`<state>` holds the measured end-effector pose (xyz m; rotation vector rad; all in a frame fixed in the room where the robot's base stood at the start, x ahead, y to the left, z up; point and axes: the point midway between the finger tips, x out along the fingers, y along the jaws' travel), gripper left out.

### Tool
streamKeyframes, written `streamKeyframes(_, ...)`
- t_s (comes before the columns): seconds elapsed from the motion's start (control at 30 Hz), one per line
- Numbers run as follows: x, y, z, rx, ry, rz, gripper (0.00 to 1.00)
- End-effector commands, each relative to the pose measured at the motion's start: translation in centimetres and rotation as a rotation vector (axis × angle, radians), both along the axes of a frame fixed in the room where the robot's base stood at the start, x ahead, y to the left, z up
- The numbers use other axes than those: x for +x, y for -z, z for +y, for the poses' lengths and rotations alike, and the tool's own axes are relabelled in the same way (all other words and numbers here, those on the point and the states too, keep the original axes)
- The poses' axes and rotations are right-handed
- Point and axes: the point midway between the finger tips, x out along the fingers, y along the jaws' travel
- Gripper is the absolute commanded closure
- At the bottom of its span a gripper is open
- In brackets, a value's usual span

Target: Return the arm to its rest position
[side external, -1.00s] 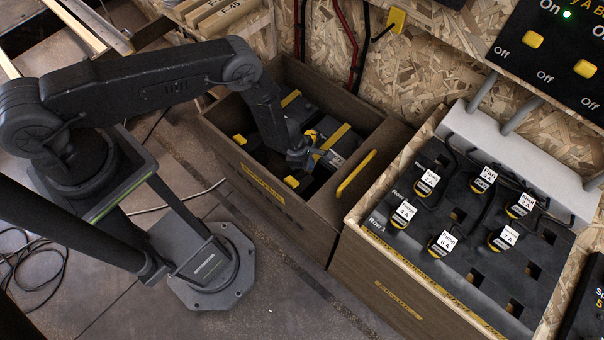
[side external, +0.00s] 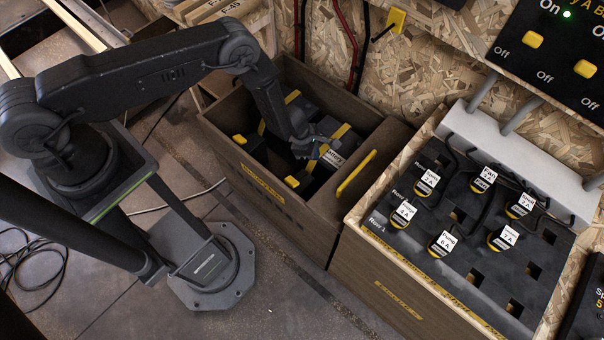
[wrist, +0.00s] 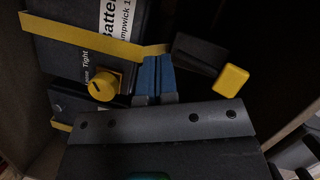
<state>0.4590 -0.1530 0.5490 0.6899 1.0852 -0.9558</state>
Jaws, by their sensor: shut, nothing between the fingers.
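My gripper (side external: 312,149) is over the open wooden battery box (side external: 262,182), its fingers just inside the box and close to a battery. In the wrist view the blue-tipped fingers of my gripper (wrist: 153,76) are together with nothing between them. The arm reaches across from the left, bent down at the elbow. A black battery (wrist: 100,35) with a yellow strap (wrist: 90,38) lies beyond the fingers. A yellow knob (wrist: 101,85) marked Loose and Tight is left of the fingers. The arm hides part of the box interior.
A yellow-capped black part (wrist: 231,80) is right of the fingers. The box walls surround the gripper. A yellow handle (side external: 356,174) is on the box's right end. A fuse panel (side external: 470,215) with several labelled fuses stands right, below a switch board (side external: 560,45).

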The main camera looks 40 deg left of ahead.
Motion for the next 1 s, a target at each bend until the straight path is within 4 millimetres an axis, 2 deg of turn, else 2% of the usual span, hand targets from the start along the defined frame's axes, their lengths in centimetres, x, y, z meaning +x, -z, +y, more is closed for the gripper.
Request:
streamKeyframes(0.23, 0.3, -0.4, -0.1, -0.003, 0.007, -0.007, 1.0)
streamKeyframes(0.27, 0.6, -0.9, -0.2, -0.006, 0.015, -0.013, 1.0)
streamKeyframes(0.37, 2.3, -3.9, -0.9, -0.021, 0.073, -0.058, 1.0)
streamKeyframes(0.47, 4.7, -9.2, -1.8, -0.042, 0.176, -0.133, 1.0)
streamKeyframes(0.53, 6.1, -13.7, -2.4, -0.054, 0.268, -0.194, 1.0)
streamKeyframes(0.7, 7.5, -24.4, -3.2, -0.059, 0.494, -0.334, 1.0)
streamKeyframes(0.87, 6.6, -33.8, -3.1, -0.031, 0.707, -0.454, 1.0)
streamKeyframes(1.0, 4.2, -41.0, -2.5, 0.02, 0.892, -0.544, 1.0)
